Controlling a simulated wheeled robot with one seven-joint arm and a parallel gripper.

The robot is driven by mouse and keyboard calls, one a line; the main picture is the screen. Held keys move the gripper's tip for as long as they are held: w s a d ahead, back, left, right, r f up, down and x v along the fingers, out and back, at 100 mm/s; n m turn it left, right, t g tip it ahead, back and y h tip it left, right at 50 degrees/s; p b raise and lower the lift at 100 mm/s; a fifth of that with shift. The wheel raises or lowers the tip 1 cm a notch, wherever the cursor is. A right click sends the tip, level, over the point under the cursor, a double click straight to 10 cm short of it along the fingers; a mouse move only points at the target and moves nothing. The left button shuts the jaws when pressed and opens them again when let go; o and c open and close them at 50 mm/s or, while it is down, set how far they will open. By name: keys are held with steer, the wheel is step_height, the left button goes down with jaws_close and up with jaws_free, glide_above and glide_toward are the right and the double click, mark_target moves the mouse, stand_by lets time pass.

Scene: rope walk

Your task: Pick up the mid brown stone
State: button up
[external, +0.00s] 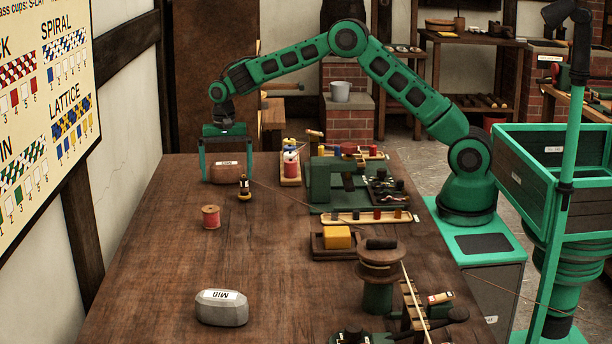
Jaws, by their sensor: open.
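A brown stone (226,171) with a pale label on top sits on the wooden table at the far left; the label is too small to read. My gripper (227,178) is open and points down over this stone, with one finger on each side of it. I cannot tell whether the fingers touch it. A grey stone (221,309) with a label reading "MID" lies at the front left of the table, well apart from my gripper.
A red spool (211,217) and a small dark and yellow piece (244,188) stand just in front of the brown stone. To the right are a tray of spools (290,168), a green machine (345,185) and a yellow block (337,237). The table's left middle is clear.

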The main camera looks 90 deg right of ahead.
steer(key=shift+f, duration=0.25)
steer(key=shift+r, duration=0.1)
steer(key=c, duration=1.5)
